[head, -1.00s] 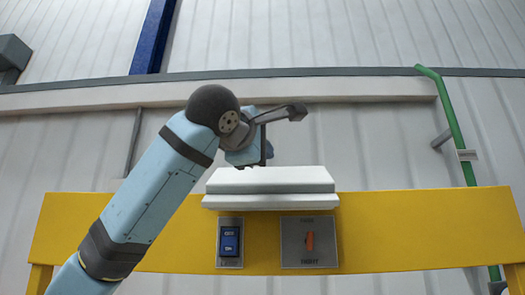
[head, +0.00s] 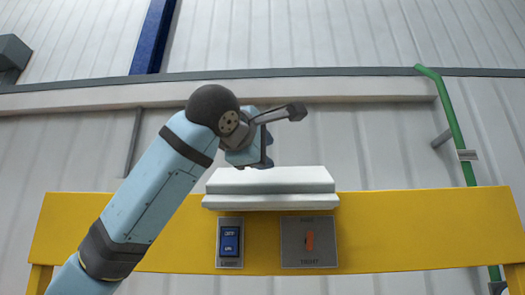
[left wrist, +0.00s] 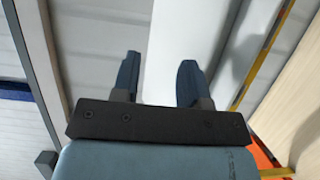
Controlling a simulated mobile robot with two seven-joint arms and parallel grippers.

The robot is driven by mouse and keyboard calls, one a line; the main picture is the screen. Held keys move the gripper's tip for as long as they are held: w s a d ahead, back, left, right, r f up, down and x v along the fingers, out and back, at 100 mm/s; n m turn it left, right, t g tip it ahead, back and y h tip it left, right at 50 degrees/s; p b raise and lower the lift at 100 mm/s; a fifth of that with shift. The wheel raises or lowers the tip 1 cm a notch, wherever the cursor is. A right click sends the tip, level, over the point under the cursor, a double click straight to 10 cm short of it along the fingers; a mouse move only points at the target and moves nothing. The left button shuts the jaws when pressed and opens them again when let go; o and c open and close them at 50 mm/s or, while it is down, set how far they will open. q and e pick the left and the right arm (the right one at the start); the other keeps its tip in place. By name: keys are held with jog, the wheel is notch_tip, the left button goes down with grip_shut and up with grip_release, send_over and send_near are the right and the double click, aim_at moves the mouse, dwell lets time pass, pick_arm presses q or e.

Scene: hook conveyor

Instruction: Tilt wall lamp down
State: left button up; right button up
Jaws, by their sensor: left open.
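The wall lamp (head: 270,182) is a white, wedge-shaped housing fixed on the yellow beam, just above its switches. My left gripper (head: 268,150) is above the lamp's top left part in the head view, and I cannot tell there whether it touches. In the left wrist view, the two blue fingers of my left gripper (left wrist: 158,78) are apart. The white lamp (left wrist: 180,35) lies beyond and between them, with no clear grip on it. My right gripper is in neither view.
The yellow beam (head: 420,228) runs across in front of the wall. A green pipe (head: 453,125) stands at the right.

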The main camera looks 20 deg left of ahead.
pick_arm(q)
jog(key=s+a+b, duration=0.1)
jog(key=s+b, duration=0.2)
jog(key=s, duration=1)
jog(key=shift+s+a, duration=0.25)
jog(key=shift+s, duration=0.15)
